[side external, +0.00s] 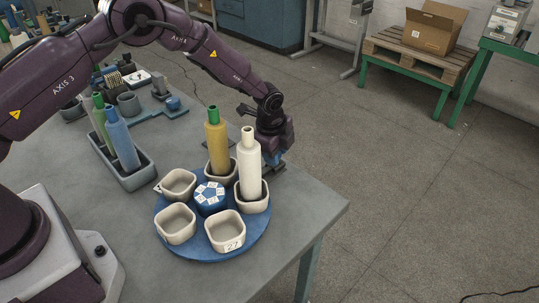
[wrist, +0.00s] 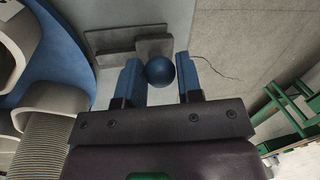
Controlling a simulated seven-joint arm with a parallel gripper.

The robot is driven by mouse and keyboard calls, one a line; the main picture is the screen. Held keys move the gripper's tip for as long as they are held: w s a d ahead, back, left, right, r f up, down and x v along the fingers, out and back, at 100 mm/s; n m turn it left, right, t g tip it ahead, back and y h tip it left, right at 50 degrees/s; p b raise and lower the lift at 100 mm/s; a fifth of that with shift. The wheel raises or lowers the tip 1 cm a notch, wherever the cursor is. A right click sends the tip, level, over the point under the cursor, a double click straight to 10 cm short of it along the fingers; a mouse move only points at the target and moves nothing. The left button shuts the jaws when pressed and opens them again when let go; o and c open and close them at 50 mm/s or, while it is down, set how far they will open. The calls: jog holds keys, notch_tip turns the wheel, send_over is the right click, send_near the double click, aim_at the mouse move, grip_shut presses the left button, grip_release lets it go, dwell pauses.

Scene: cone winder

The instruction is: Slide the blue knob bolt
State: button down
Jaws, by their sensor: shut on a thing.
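The blue ball knob (wrist: 160,71) sits between the blue fingertips of my gripper (wrist: 160,82) in the wrist view, and the gripper is shut on it. The knob stands at a grey plate with a raised block (wrist: 155,47), just beyond the fingertips. In the side view my gripper (side external: 272,160) points down at the table's right edge, behind the white bottle-shaped cone. The knob is hidden there, and only part of the dark plate (side external: 281,170) shows. How far the bolt has slid cannot be told.
A blue turntable (side external: 216,254) with several cream cups stands close by; it also shows in the wrist view (wrist: 68,45). A tall cream cone (side external: 249,165) and a yellow one (side external: 217,145) stand beside my gripper. A grey tray (side external: 135,181) holds cones at left.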

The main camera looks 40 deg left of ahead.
aim_at(271, 169)
jog(key=shift+w, duration=0.25)
jog(key=c, duration=0.8)
grip_release()
jog(key=s+r, duration=0.1)
jog(key=r, duration=0.7)
jog(key=s+r, duration=0.1)
jog(key=r, duration=0.3)
jog(key=shift+s+d+r, duration=0.25)
jog(key=shift+s+r, duration=0.05)
jog(key=shift+r, duration=0.1)
